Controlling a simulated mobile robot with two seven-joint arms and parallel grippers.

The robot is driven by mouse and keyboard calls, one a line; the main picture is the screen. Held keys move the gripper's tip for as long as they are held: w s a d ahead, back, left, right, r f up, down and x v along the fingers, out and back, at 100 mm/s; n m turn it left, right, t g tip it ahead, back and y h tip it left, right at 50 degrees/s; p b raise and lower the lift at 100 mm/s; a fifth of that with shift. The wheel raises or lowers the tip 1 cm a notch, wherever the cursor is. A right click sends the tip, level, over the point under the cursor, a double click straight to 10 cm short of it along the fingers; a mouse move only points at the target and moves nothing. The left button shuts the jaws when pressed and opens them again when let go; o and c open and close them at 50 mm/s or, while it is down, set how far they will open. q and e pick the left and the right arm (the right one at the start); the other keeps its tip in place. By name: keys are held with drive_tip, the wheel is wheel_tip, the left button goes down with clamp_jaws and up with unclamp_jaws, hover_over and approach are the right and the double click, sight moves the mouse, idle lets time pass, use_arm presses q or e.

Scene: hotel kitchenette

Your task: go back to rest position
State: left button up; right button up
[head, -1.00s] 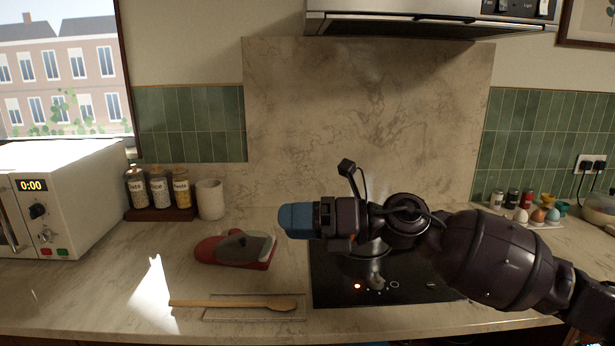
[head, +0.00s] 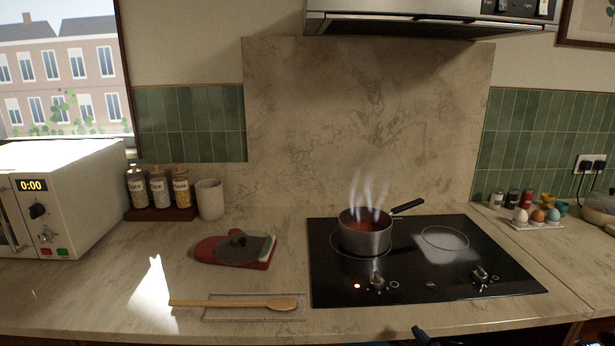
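My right gripper (head: 420,334) shows only as a small blue tip at the bottom edge, below the counter front. The rest is cut off, so I cannot tell whether it is open or shut. My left gripper is not in view. A steel saucepan (head: 364,240) with red contents stands on the left rear part of the black hob (head: 420,285), steaming, its dark handle pointing right. No gripper is near it.
A wooden spoon (head: 230,303) lies across a rest. The microwave (head: 75,195) and jars (head: 159,188) stand left; eggs (head: 537,215) sit right. A red hob light (head: 357,286) is lit.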

drive_tip(key=s+d+f+m+g+h, duration=0.2)
drive_tip(key=s+d+f+m, duration=0.1)
drive_tip(key=s+f, duration=0.6)
drive_tip(key=s+d+f+m+g+h, duration=0.2)
drive_tip(key=s+d+f, duration=0.4)
drive_tip(key=s+f, duration=0.4)
drive_tip(key=shift+s+m+g+h, duration=0.4)
drive_tip(key=shift+s+m+g, duration=0.25)
drive_tip(key=shift+s, duration=1.7)
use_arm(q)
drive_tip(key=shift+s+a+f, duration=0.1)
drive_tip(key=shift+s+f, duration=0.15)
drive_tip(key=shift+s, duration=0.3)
